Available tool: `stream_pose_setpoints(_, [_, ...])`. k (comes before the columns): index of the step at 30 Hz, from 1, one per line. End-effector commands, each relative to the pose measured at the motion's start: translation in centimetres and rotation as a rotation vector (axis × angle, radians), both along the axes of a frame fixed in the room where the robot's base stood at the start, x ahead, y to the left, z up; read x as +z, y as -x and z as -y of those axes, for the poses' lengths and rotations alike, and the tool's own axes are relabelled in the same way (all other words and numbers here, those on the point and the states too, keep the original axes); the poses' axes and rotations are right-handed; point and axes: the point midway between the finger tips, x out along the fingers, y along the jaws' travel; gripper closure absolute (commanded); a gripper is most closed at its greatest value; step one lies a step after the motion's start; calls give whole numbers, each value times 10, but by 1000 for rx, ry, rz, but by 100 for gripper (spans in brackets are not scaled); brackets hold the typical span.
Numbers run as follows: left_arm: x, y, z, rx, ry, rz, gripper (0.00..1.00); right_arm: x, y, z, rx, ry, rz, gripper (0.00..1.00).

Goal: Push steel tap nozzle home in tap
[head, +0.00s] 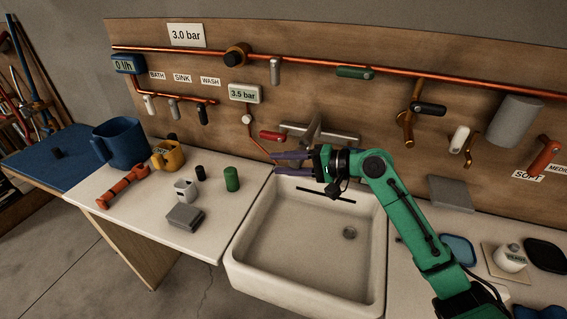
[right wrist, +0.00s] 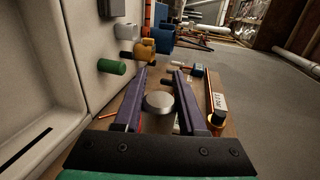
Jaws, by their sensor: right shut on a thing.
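My right gripper (head: 276,162) reaches in from the right, its purple fingers level over the back left of the sink, just in front of and below the steel tap (head: 335,136). In the right wrist view my right gripper (right wrist: 162,72) has a round grey metal piece, the steel tap nozzle (right wrist: 160,103), between its fingers, and is shut on it. In the head view the nozzle cannot be made out. Whether it touches the tap cannot be told; the tap's outlet is hidden. My left gripper is not in view.
The white sink (head: 240,252) lies under the gripper. Copper pipes (head: 300,66) and valve handles stick out from the wooden board behind.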

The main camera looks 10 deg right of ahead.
Motion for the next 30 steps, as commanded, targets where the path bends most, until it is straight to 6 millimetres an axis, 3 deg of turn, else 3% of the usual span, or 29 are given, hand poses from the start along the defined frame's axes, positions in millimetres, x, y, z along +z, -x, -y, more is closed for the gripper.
stream_pose_setpoints(30, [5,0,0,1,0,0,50,0,-11,6,-1,0,2,100])
